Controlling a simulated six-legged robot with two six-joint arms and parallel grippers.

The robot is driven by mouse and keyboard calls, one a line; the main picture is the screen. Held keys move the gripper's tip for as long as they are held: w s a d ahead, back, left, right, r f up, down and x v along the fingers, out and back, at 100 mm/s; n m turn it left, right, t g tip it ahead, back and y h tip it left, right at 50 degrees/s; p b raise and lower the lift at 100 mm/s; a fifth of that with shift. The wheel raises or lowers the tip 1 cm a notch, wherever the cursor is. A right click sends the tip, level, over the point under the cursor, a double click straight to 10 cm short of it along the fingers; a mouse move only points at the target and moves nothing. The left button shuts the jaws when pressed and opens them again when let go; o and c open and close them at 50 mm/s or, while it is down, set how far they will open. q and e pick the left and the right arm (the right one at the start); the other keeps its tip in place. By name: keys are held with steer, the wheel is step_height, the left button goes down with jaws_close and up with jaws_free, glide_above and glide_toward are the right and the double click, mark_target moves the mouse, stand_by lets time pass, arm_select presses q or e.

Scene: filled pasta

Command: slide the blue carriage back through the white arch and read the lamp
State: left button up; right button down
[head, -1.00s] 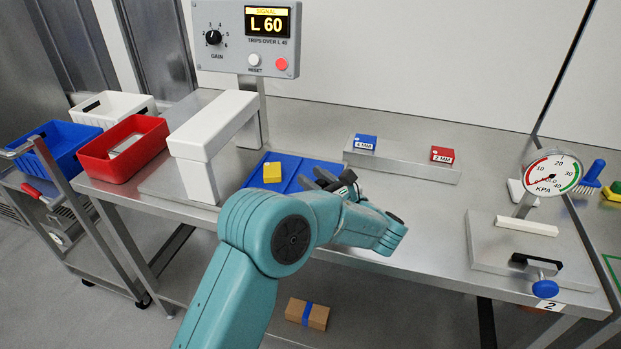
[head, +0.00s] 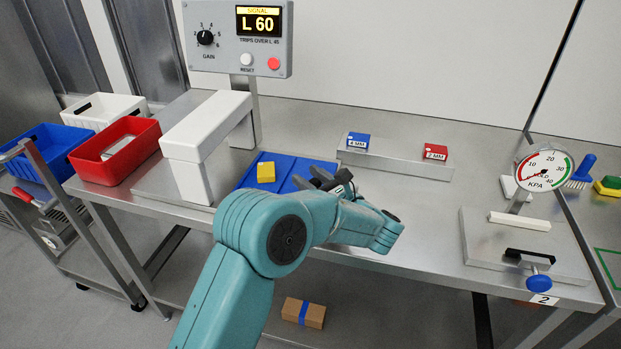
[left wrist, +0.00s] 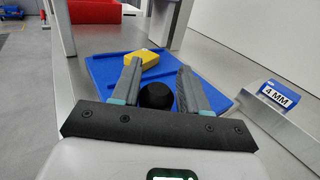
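The blue carriage (head: 326,166) is a flat tray with a yellow block (head: 266,172) on it; it lies to the right of the white arch (head: 207,125). In the left wrist view the carriage (left wrist: 219,96) has a black knob (left wrist: 157,95) at its near end. My left gripper (head: 332,180) is at that end. Its fingers (left wrist: 158,80) stand apart on either side of the knob, with what look like narrow gaps. The lamp panel (head: 218,67) shows "SIGNAL L 60" on its display (head: 258,22). My right gripper is out of view.
A red bin (head: 114,151) stands left of the arch, beside a cart with blue (head: 50,153) and white (head: 104,108) bins. A ledge (head: 392,163) behind the carriage holds blue 4 MM and red 2 MM blocks. A gauge fixture (head: 524,240) stands at right.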

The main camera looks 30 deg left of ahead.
arm_select(q)
steer(key=b+v, duration=0.1)
steer(key=v, duration=1.5)
steer(key=shift+d, duration=0.2)
steer(key=shift+s, duration=0.1)
